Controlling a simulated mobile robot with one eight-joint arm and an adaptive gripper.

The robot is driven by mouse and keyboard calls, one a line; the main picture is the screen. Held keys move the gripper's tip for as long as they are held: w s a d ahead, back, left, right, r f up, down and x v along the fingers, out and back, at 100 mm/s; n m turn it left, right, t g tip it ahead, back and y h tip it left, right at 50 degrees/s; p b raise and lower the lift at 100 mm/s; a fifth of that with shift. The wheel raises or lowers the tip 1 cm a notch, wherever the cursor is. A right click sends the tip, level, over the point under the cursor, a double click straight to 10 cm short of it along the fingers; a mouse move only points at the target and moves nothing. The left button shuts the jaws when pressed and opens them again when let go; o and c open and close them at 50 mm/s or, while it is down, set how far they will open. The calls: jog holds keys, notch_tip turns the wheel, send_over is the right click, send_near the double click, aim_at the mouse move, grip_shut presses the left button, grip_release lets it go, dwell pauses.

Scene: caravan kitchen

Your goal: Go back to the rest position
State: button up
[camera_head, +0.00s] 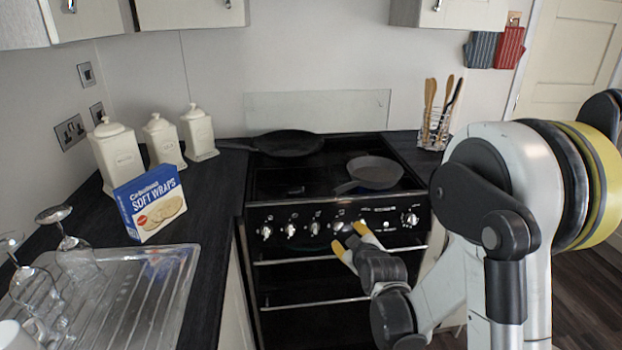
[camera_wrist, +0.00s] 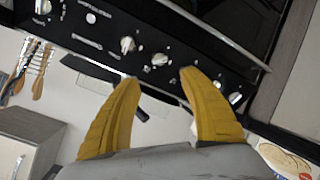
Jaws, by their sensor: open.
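My gripper (camera_head: 351,241) has yellow fingertips and is in front of the stove's knob panel in the head view. In the wrist view my gripper (camera_wrist: 160,88) is open, with nothing between its two yellow fingers. The stove (camera_head: 310,215) is black with a row of silver knobs, and its panel (camera_wrist: 105,35) fills the upper part of the wrist view. Whether the fingers touch the panel cannot be told.
Two dark pans (camera_head: 374,172) (camera_head: 289,143) sit on the hob. A soft wraps box (camera_head: 151,204), white canisters (camera_head: 163,141) and upturned glasses by the metal drainer (camera_head: 150,290) are at left. A utensil holder (camera_head: 433,131) stands at the back right. Dark floor (camera_head: 590,290) shows at right.

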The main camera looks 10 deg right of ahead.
jog(key=s+r+m+g, duration=0.35)
jog(key=s+r, duration=0.55)
jog(key=s, duration=0.5)
jog(key=s+m+g, duration=0.3)
jog(key=s+m, duration=0.1)
jog(key=s, duration=1.3)
jog(key=shift+s+r, duration=0.15)
jog(key=shift+a, duration=0.15)
